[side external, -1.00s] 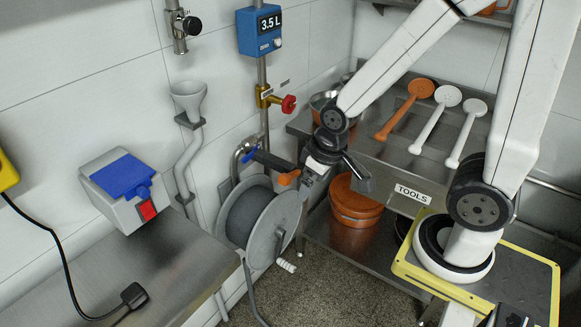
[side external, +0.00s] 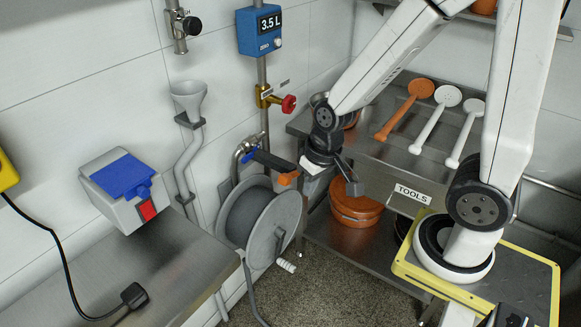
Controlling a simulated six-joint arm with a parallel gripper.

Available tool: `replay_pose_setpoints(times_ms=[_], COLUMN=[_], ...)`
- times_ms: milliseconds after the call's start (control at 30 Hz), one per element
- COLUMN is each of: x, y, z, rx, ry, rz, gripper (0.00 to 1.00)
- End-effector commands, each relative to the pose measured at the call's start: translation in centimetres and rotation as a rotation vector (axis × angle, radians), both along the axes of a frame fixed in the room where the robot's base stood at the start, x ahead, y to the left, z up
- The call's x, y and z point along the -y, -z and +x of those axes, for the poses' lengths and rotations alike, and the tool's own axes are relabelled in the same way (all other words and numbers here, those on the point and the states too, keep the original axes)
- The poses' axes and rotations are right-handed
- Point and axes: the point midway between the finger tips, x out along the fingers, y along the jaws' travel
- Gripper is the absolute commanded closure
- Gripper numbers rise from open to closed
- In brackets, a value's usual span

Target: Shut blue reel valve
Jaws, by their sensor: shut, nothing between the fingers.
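The blue reel valve (side external: 249,157) is a small blue handle on the metal pipe bend above the hose reel (side external: 258,225). A black bar with an orange end (side external: 288,179) sticks out to the right beside it and partly crowds the view of the valve. My gripper (side external: 311,188) is right of that orange end, apart from the blue handle, and points down and left. Its fingers are small and partly hidden here; they are shut and empty.
A yellow fitting with a red knob (side external: 288,104) sits on the pipe above the valve, under the blue 3.5 L meter (side external: 260,28). An orange pot (side external: 354,205) stands on the lower shelf behind my gripper. A steel counter (side external: 190,262) lies at left.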

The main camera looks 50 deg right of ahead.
Motion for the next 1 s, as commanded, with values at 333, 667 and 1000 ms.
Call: replay_pose_setpoints(times_ms=[333, 667, 1000], x=[-1.2, -2.2, -2.6], y=[1.4, 2.6, 3.8], z=[1.5, 3.8, 6.9], rx=[-0.078, -0.138, -0.181], ry=[0.325, 0.635, 0.958], rz=[0.189, 0.373, 0.564], gripper=[1.00, 1.00, 1.00])
